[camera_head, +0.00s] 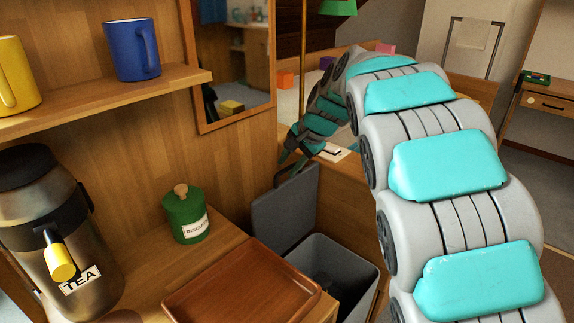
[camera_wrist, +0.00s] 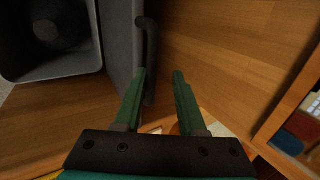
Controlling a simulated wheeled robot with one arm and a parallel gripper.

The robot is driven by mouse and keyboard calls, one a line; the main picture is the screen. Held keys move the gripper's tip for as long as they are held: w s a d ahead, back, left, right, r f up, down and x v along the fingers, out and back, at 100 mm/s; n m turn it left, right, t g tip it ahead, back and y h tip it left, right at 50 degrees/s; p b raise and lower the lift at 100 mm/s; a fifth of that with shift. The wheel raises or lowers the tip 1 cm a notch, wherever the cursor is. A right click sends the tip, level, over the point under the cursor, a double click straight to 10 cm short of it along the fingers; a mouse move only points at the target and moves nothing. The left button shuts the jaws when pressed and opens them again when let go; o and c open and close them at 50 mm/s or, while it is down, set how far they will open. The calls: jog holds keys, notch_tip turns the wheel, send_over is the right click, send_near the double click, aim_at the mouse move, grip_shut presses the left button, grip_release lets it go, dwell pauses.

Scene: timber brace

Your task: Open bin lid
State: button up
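The grey bin (camera_head: 365,280) stands low beside the wooden counter, its mouth uncovered. Its grey lid (camera_head: 280,210) stands raised, roughly upright, at the far side of the opening. In the wrist view the bin (camera_wrist: 62,68) is at upper left and the lid (camera_wrist: 118,45) appears edge-on beside it, with a dark bar handle (camera_wrist: 150,40). My gripper (camera_wrist: 160,72) has its green fingers apart. The left finger overlaps the handle's lower end; I cannot tell whether it touches. In the head view my gripper (camera_head: 288,158) is just above the lid's top edge.
A brown tray (camera_head: 240,285), a green biscuit jar (camera_head: 187,215) and a tea urn (camera_head: 60,240) stand on the counter left of the bin. A shelf with a blue mug (camera_head: 130,50) and yellow mug (camera_head: 12,75) is above. A mirror (camera_head: 232,60) hangs near my gripper.

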jog(key=v, duration=0.6)
jog(key=shift+r, duration=0.45)
jog(key=s+d+f+n+g+h, duration=0.1)
jog(key=s+d+f, duration=0.4)
jog(key=s, duration=0.9)
jog(key=s+d+f+n+g+h, duration=0.2)
jog(key=s+d+f+n, duration=0.2)
jog(key=s, duration=1)
jog(key=s+d+f+n+g+h, duration=0.1)
jog(key=s+d+f, duration=0.6)
jog(key=s, duration=0.8)
jog(key=shift+d+n+g+h, duration=0.4)
jog(key=shift+d+n+g, duration=0.3)
jog(key=shift+n, duration=0.1)
jog(key=shift+s+f, duration=0.1)
